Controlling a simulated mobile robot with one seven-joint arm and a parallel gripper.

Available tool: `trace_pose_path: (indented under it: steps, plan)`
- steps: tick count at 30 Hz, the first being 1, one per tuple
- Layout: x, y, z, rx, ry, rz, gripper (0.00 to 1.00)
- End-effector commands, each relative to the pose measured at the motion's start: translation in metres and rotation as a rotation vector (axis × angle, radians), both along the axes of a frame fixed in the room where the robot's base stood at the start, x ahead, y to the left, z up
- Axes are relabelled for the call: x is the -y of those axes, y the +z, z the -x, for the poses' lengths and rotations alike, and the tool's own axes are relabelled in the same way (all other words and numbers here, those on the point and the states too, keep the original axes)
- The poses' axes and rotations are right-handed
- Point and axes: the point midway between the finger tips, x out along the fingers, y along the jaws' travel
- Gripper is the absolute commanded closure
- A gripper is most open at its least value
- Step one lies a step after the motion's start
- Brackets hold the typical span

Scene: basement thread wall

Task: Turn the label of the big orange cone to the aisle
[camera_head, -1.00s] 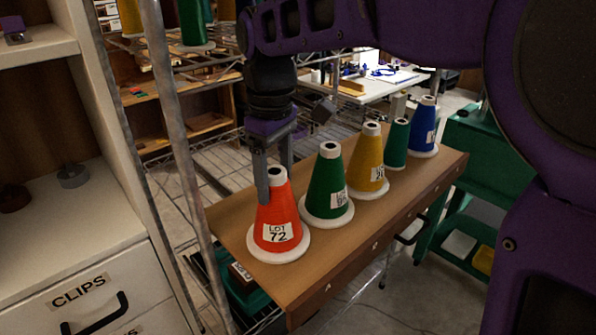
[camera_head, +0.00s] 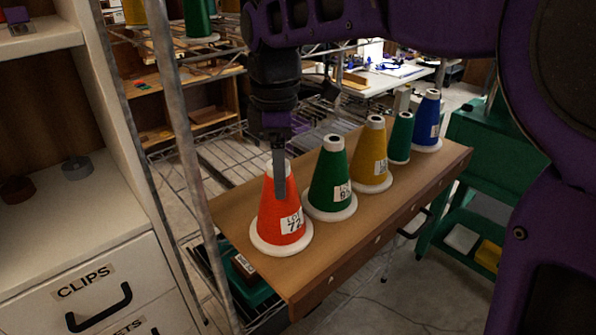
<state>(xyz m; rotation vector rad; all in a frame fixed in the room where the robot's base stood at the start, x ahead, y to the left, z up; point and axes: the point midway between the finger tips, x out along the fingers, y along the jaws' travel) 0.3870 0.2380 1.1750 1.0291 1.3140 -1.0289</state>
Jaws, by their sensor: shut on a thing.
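The big orange cone (camera_head: 274,222) stands upright on its white base at the near left end of the wooden shelf board (camera_head: 330,250). Its white label (camera_head: 292,222), reading LOT 72, shows on the right part of its visible side, partly turned away from the camera. My gripper (camera_head: 279,180) points down over the cone and is shut on its upper part. One finger lies in front of the cone's top; the other finger is hidden.
A green cone (camera_head: 327,180) stands close to the right. A yellow cone (camera_head: 371,155), a smaller green cone (camera_head: 401,137) and a blue cone (camera_head: 428,120) stand farther along the board. A metal post (camera_head: 182,140) rises left of the board.

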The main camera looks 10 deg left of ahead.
Motion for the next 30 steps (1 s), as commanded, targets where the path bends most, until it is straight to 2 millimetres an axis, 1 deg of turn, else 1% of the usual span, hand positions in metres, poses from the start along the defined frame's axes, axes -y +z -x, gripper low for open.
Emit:
trace_pose_path:
  steps: [12, 13, 17, 18, 26, 29, 30]
  plan:
    - [0.0, -0.003, 0.0, 0.001, -0.001, 0.0, 0.79]
    - [0.0, -0.003, 0.0, 0.001, -0.001, 0.0, 0.26]
    - [0.0, -0.003, 0.0, 0.001, -0.001, 0.0, 0.03]
    - [0.0, -0.003, 0.0, 0.001, -0.001, 0.0, 0.0]
    - [0.0, -0.002, 0.0, -0.001, -0.002, 0.0, 0.0]
    - [0.0, 0.007, 0.0, 0.001, -0.002, 0.0, 0.0]
    - [0.0, 0.013, -0.001, 0.003, -0.002, -0.002, 0.0]
